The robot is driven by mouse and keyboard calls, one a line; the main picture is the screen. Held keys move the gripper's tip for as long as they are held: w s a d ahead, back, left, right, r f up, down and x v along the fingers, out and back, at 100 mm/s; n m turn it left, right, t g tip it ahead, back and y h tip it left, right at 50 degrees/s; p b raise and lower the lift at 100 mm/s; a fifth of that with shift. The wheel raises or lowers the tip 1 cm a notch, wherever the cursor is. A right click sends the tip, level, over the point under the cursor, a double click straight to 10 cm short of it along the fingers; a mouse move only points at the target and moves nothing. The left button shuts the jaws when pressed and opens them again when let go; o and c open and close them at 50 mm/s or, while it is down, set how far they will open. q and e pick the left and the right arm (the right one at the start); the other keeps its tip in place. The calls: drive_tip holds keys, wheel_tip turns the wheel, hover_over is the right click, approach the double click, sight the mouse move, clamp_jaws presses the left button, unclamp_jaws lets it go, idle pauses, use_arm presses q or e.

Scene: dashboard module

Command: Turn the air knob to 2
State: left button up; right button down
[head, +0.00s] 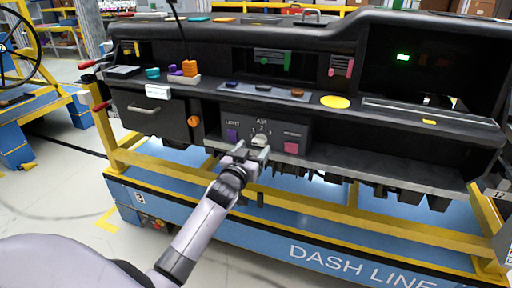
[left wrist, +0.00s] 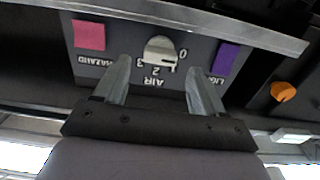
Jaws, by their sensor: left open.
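The air knob (head: 259,140) is a pale round dial on a grey panel in the middle of the dashboard. In the head view it sits under the word AIR, with numbers around its top. My left gripper (head: 254,153) is open just in front of the knob. In the left wrist view its fingers (left wrist: 158,66) are spread to either side, with the knob between and apart from them.
A purple light button (head: 232,135) and a pink hazard button (head: 291,148) flank the knob. A shelf edge (head: 272,104) overhangs the panel. An orange knob (head: 194,121) is at left. A yellow rail (head: 310,209) of the blue cart runs below.

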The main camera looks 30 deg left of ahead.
sight(260, 141)
use_arm(q)
drive_tip(key=shift+x, duration=1.45)
drive_tip(key=c, duration=1.1)
drive_tip(key=shift+o, duration=0.2)
drive_tip(key=shift+d, duration=0.1)
